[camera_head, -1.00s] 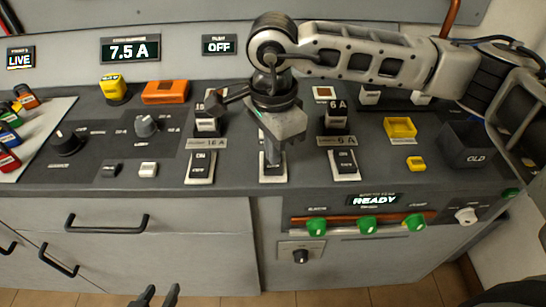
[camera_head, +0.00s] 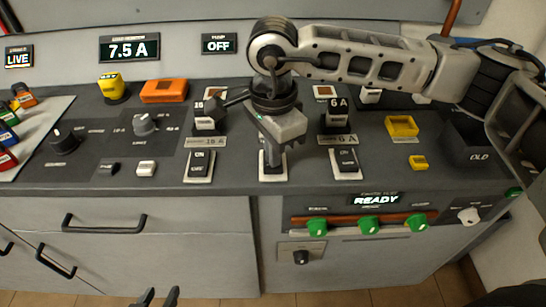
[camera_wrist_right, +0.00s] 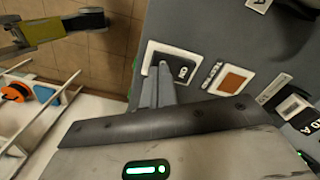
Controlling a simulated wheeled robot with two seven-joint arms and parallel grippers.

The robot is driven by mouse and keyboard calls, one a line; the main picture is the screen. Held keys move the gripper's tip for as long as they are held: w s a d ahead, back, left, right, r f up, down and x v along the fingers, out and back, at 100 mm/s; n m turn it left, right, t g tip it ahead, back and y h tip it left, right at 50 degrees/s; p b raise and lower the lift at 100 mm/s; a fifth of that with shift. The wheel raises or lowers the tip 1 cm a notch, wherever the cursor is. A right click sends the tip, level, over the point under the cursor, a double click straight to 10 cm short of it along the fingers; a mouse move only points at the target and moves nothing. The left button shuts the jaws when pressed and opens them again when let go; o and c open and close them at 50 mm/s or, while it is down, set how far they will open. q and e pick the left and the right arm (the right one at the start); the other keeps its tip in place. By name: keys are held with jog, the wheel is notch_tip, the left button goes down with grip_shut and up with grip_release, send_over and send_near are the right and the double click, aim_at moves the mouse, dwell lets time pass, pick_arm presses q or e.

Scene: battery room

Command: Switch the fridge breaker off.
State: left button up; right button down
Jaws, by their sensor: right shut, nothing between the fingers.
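Three black rocker breakers on white plates stand in a row on the grey console: a left one (camera_head: 199,161), a middle one (camera_head: 264,161) and a right one (camera_head: 346,158). The fridge label is not readable, and my right arm hides the middle breaker's label. My right gripper (camera_head: 272,160) is shut and empty, pointing down at the middle rocker. In the right wrist view its fingertips (camera_wrist_right: 163,76) are at this rocker (camera_wrist_right: 183,70); contact is unclear. My left gripper (camera_head: 157,297) is open at the bottom edge.
Displays read LIVE (camera_head: 18,58), 7.5 A (camera_head: 129,48) and OFF (camera_head: 219,43). Green knobs (camera_head: 368,226) line the lower panel. Drawers (camera_head: 105,222) are below left.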

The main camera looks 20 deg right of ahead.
jog(key=shift+f+b, duration=0.35)
jog(key=shift+f, duration=0.1)
jog(key=shift+r, duration=0.2)
jog(key=shift+r+p, duration=1.75)
jog(key=shift+r, duration=1.65)
